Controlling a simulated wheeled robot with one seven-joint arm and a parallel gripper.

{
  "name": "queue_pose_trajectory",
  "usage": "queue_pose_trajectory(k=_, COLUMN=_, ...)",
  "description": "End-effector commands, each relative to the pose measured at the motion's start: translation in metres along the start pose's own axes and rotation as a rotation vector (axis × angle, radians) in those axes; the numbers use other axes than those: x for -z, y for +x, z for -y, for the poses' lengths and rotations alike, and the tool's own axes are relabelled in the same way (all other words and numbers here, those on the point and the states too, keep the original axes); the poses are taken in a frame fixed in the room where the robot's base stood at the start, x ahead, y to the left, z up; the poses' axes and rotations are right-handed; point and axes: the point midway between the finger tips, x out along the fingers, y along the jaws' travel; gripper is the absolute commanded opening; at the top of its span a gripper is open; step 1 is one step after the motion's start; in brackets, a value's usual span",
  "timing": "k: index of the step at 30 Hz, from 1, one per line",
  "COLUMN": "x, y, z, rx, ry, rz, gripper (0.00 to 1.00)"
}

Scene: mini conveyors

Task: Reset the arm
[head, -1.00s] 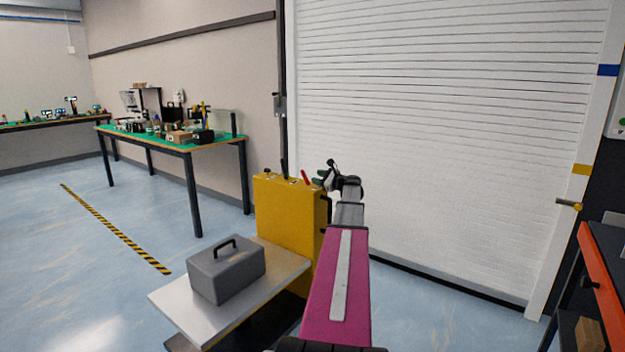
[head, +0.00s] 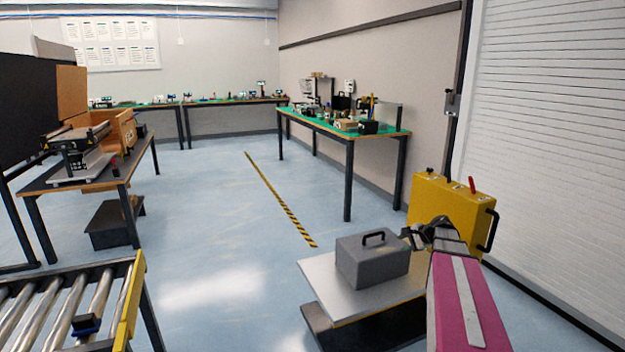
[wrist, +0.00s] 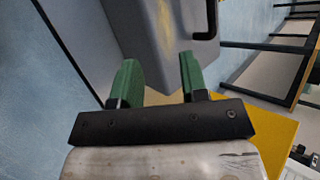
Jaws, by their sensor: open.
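My arm's magenta link (head: 462,305) reaches forward at the lower right of the head view. My gripper (wrist: 157,78) is open, with two green fingers apart and nothing held between them. In the head view its dark end is small, just right of a grey case (head: 362,264) with a black handle. The case sits on a low metal-topped cart (head: 322,285). In the wrist view the grey case (wrist: 150,35) lies beyond the fingertips; I cannot tell how wide the gap is.
A yellow box (head: 445,203) stands behind my arm's end, before a white shutter (head: 555,150). A roller conveyor (head: 75,305) is at the lower left. A green-topped workbench (head: 390,140) stands beyond the cart. Floor in the middle is clear.

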Motion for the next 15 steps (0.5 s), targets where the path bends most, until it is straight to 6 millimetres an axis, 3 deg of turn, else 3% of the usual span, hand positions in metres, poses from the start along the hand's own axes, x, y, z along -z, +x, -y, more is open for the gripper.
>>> queue_pose_trajectory(k=1, x=-0.032, y=0.013, z=-0.019, rx=-0.071, ry=-0.078, rz=0.006, gripper=0.4)
queue_pose_trajectory(k=6, x=-0.102, y=0.043, z=-0.074, rx=-0.305, ry=-0.355, rz=0.027, gripper=0.4)
queue_pose_trajectory(k=12, x=-0.173, y=0.055, z=-0.137, rx=-0.571, ry=-0.692, rz=0.076, gripper=0.4)
queue_pose_trajectory(k=15, x=-0.199, y=0.053, z=-0.162, rx=-0.686, ry=-0.843, rz=0.105, gripper=0.4)
